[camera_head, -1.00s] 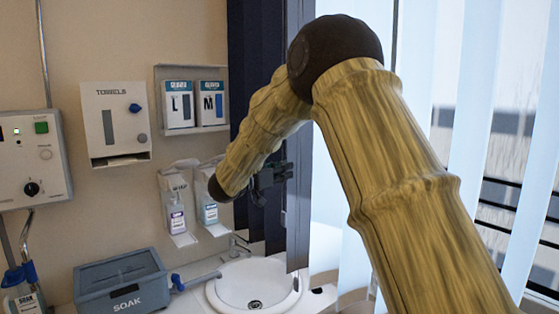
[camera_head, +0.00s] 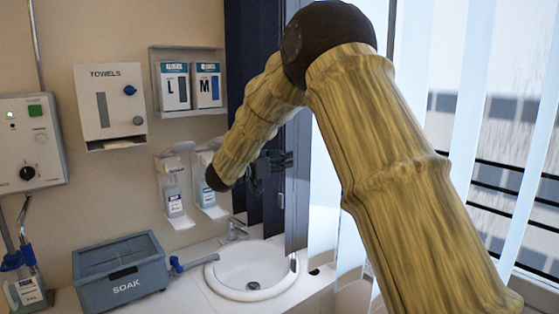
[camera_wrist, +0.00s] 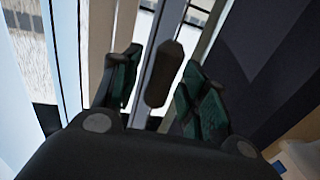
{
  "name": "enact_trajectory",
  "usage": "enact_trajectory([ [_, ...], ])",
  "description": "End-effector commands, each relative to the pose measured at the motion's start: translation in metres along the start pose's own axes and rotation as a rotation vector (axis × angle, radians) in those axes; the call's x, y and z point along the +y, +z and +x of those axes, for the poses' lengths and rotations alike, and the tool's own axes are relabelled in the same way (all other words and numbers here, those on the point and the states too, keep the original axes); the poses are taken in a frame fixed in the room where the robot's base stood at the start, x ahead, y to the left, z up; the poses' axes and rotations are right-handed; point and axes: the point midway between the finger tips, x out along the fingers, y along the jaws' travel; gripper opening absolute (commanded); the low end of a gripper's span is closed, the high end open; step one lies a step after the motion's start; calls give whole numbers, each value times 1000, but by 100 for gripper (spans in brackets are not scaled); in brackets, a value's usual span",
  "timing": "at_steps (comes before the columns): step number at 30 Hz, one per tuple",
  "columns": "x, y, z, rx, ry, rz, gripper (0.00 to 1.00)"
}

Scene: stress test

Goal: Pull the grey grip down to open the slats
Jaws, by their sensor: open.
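The grip (camera_wrist: 164,75) is a dark grey-brown, rounded oblong piece in the wrist view, hanging in front of a pale upright strip. My gripper (camera_wrist: 161,62) has its two green-black fingers apart, one on each side of the grip. A gap shows between the grip and each finger. In the head view my gripper (camera_head: 272,168) is small and partly behind my arm, by the dark slats (camera_head: 266,100). The grip cannot be made out there. Pale upright slats (camera_head: 470,90) hang across the window on the right, with gaps between them.
A white sink (camera_head: 225,283) with a tap (camera_head: 236,228) lies below my gripper. Bottle dispensers (camera_head: 172,190), a towel dispenser (camera_head: 108,105) and a glove-box rack (camera_head: 188,110) are on the wall.

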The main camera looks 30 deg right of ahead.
Motion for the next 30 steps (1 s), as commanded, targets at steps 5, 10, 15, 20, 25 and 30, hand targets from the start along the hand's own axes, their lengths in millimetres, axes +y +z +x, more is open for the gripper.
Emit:
enact_trajectory([
  [5, 0, 0, -6, 0, -1, 0, 43],
  [10, 0, -1, -28, 1, -1, 0, 43],
  [15, 0, 0, -60, 1, -1, 0, 43],
  [20, 0, 0, -87, 0, -1, 0, 43],
  [25, 0, 0, -108, 0, -1, -1, 43],
  [30, 0, 0, -118, 0, 0, 0, 43],
])
